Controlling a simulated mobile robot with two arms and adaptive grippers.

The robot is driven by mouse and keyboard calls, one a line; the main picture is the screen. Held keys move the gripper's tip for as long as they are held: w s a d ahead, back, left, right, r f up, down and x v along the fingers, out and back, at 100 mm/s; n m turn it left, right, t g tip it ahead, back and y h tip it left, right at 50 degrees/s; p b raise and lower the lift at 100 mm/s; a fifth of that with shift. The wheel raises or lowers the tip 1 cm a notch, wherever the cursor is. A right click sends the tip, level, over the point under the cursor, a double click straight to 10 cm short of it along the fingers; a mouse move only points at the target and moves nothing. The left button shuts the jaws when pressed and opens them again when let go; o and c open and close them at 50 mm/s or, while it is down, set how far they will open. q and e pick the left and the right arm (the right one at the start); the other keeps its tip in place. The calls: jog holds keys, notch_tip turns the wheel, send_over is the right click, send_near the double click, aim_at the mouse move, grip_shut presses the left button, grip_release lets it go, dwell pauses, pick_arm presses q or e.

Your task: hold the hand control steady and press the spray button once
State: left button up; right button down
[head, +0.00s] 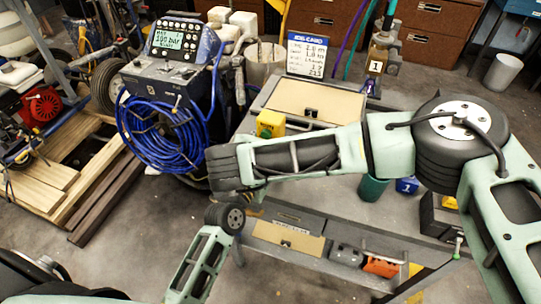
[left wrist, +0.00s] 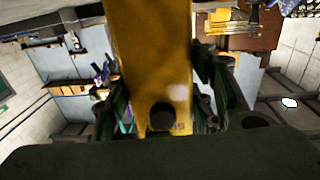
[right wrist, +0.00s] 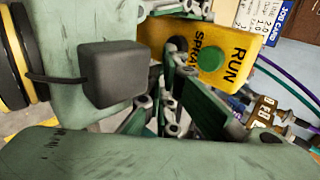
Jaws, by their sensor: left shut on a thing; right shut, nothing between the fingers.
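The yellow hand control (head: 270,122) shows just above my right forearm in the head view. In the left wrist view the hand control (left wrist: 155,50) stands between the fingers of my left gripper (left wrist: 165,85), which is shut on it. In the right wrist view the hand control (right wrist: 240,50) shows black SPRAY and RUN lettering and a green button (right wrist: 210,61) beside RUN. My right gripper (right wrist: 176,50) is shut and empty, its tips by the SPRAY lettering. The tips partly hide that spot; I cannot tell whether they touch it. The head view hides both grippers' fingers.
A striper with a display (head: 167,40) and a coiled blue hose (head: 160,135) stands at left. A green cup (head: 373,187) is on the cart. My two arms are close together here.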

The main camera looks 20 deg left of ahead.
jog(key=shift+w+d, duration=0.15)
jog(key=shift+w, duration=0.8)
jog(key=v, duration=1)
pick_arm(q)
jog(key=o, duration=1.4)
jog(key=shift+s, duration=0.1)
